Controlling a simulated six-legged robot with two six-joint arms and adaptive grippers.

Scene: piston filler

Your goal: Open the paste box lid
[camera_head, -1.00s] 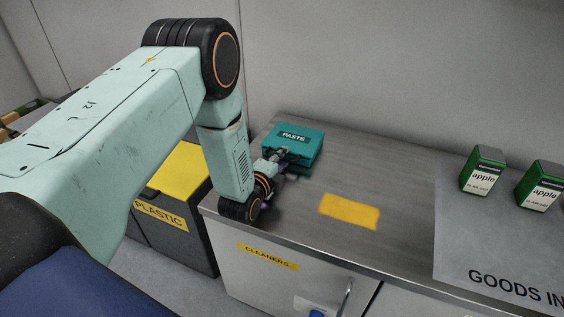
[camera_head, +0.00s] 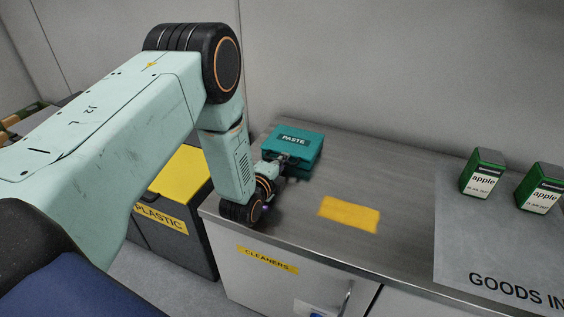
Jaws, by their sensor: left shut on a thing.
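The teal paste box (camera_head: 304,158), with its PASTE label on the lid (camera_head: 310,143), stands on the metal counter near the back wall. The lid looks closed. My left gripper (camera_head: 283,160) is at the front face of the box, shut on the front edge of the lid. The fingertips are small and partly hidden by the wrist, so the exact grip is hard to see. My right gripper is not in view.
A yellow mark (camera_head: 349,214) lies on the counter (camera_head: 400,200). Two green apple containers (camera_head: 483,173) stand on the grey GOODS IN mat (camera_head: 460,255) at right. A yellow-lidded PLASTIC bin (camera_head: 180,172) stands left of the CLEANERS cabinet (camera_head: 285,275). The counter's middle is clear.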

